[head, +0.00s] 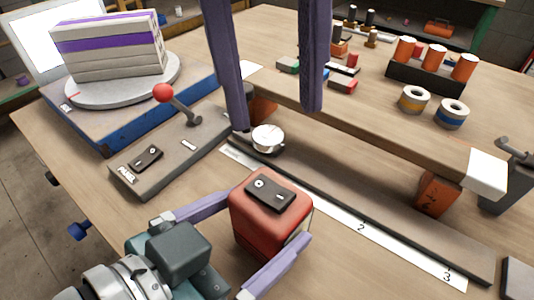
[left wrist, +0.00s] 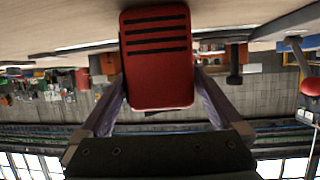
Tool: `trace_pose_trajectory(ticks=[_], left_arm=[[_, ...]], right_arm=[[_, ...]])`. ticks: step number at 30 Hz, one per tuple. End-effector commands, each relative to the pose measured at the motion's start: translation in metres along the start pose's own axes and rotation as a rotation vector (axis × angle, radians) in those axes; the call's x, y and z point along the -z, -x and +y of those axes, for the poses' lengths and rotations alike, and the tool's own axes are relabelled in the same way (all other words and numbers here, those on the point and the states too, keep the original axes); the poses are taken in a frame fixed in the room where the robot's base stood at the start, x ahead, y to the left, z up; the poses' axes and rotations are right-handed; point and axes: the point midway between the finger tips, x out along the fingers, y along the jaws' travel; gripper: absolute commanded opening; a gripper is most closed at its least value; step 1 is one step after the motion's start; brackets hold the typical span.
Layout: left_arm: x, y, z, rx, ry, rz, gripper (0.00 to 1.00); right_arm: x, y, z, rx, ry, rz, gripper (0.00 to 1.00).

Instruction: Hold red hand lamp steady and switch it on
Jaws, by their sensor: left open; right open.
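The red hand lamp (head: 257,222) stands upright on the bench at the lower middle of the head view, with a black rocker switch (head: 270,193) on top. In the left wrist view the lamp (left wrist: 158,80) shows a red face with dark stripes. My left gripper (head: 268,217) is open, with its fingers on either side of the lamp; I cannot tell whether they touch it. Its fingers also flank the lamp in the left wrist view (left wrist: 160,95). My right gripper (head: 276,118) is open and empty, pointing down behind the lamp, apart from the switch.
A round dial (head: 267,138) is behind the lamp. A numbered strip (head: 361,227) runs along the bench. A grey panel (head: 185,145) with a red-knobbed lever and another switch lies left.

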Motion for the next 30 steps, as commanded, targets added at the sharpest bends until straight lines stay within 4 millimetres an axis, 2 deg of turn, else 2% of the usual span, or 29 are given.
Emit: trace_pose_trajectory(ticks=[6, 15, 30], left_arm=[[0.001, -0.02, 0.0, 0.001, 0.0, 0.001, 1.0], [0.0, -0.022, 0.0, 0.001, 0.0, 0.0, 1.0], [0.0, -0.022, 0.0, 0.001, 0.0, 0.0, 0.45]], right_arm=[[0.0, 0.0, 0.0, 0.0, 0.0, 0.0, 0.5], [0.0, 0.0, 0.0, 0.0, 0.0, 0.0, 0.5], [0.0, 0.0, 0.0, 0.0, 0.0, 0.0, 0.5]])
